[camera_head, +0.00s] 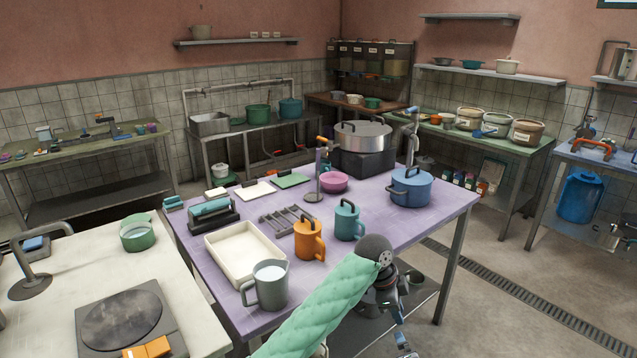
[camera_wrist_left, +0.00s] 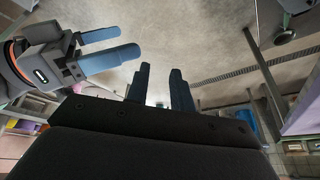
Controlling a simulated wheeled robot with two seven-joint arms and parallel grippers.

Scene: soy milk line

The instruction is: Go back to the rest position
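My left arm, in a green quilted sleeve, comes in from the bottom of the head view. It bends down past the front edge of the purple table. My left gripper (camera_head: 404,345) hangs low there and is partly cut off by the frame. In the left wrist view my left gripper (camera_wrist_left: 160,71) points its two dark fingers out over the floor, with a gap and nothing between them. My right gripper (camera_wrist_left: 128,43) shows at the upper left of that view, its blue fingers apart and empty. It does not show in the head view.
The purple table (camera_head: 413,231) is beside my left arm. A grey mug (camera_head: 270,284), an orange mug (camera_head: 309,240), a teal mug (camera_head: 348,222), a cream tray (camera_head: 242,253) and a blue pot (camera_head: 410,187) stand on it. Open floor lies at the right.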

